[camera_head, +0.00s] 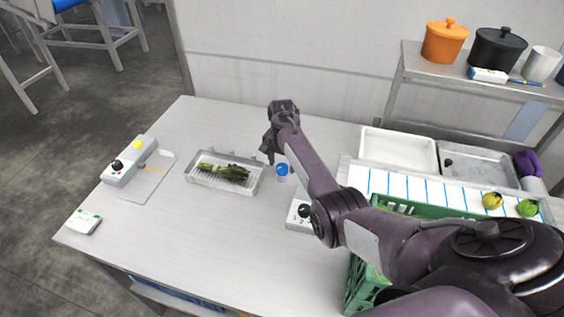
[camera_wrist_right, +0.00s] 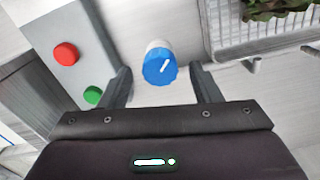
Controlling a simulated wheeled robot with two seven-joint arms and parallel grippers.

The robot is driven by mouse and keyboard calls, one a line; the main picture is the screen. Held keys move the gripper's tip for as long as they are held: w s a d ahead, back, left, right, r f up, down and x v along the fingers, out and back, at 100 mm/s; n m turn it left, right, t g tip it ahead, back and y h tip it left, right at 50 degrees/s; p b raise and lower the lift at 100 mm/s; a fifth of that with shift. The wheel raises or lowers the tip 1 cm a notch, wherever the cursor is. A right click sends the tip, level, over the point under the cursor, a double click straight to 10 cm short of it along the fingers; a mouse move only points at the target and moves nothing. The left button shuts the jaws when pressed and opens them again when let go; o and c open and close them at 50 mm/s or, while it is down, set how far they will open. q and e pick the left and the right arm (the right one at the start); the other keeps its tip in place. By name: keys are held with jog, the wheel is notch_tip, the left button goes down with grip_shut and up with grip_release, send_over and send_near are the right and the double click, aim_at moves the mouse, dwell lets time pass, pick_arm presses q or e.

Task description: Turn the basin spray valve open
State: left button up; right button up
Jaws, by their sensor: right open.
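The basin spray valve is a blue knob (camera_head: 282,169) on a pale stem, standing on the table just right of the basin (camera_head: 203,185) with leafy greens (camera_head: 228,172). In the right wrist view the blue knob (camera_wrist_right: 154,72) has a white pointer mark and sits between my right fingers. My right gripper (camera_head: 268,148) is open, its fingers (camera_wrist_right: 161,76) on either side of the knob with gaps showing. Whether either finger touches it I cannot tell. The basin edge (camera_wrist_right: 222,48) shows at the upper right of the wrist view. My left gripper is not in view.
A grey box with red (camera_wrist_right: 65,54) and green (camera_wrist_right: 93,95) buttons is close by on the left in the wrist view. A green crate (camera_head: 362,285) stands under my right arm. A control box (camera_head: 122,170) is at the left. The front table is clear.

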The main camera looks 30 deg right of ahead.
jog(key=shift+f, duration=0.4)
jog(key=shift+a, duration=0.1)
jog(key=c, duration=1)
